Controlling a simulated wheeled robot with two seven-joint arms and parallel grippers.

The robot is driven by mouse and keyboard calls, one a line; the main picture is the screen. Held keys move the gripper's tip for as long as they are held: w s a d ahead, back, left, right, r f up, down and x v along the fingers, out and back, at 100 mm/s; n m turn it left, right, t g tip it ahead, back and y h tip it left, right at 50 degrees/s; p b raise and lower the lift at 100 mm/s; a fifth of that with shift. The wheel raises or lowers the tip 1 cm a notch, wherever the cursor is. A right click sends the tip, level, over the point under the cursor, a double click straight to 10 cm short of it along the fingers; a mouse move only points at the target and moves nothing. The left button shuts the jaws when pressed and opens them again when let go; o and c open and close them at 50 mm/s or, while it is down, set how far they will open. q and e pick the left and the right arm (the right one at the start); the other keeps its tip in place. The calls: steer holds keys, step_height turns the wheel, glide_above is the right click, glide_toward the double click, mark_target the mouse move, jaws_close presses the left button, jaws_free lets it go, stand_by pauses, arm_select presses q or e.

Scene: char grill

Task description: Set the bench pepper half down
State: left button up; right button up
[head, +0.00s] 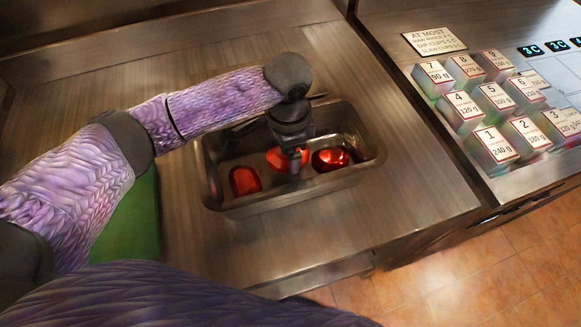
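A steel pan (270,205) is set on the metal bench and holds red, shiny pepper halves. One pepper half (244,181) lies at the left of the pan and another (331,159) at the right. A third pepper half (277,157) is in the middle, partly hidden by my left gripper (294,168). My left gripper points down into the pan, with its fingers at the middle half. I cannot tell whether they are shut on it or whether it is raised off the pan floor. My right gripper is not in view.
A green surface (145,225) shows behind my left arm, mostly hidden. To the right, numbered, weight-labelled blocks (495,100) stand on a separate counter beside a sign (433,41). The steel bench (410,175) is bare right of the pan.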

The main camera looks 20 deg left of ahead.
arm_select(q)
step_height(320, 180, down, 4)
steer(key=shift+f+b, duration=0.2)
steer(key=shift+b, duration=0.45)
steer(key=shift+f, duration=0.4)
steer(key=shift+r, duration=0.1)
steer(key=o, duration=1)
steer(key=shift+o, duration=0.2)
step_height(320, 180, up, 11)
steer(key=p, duration=0.4)
steer(key=shift+r, duration=0.55)
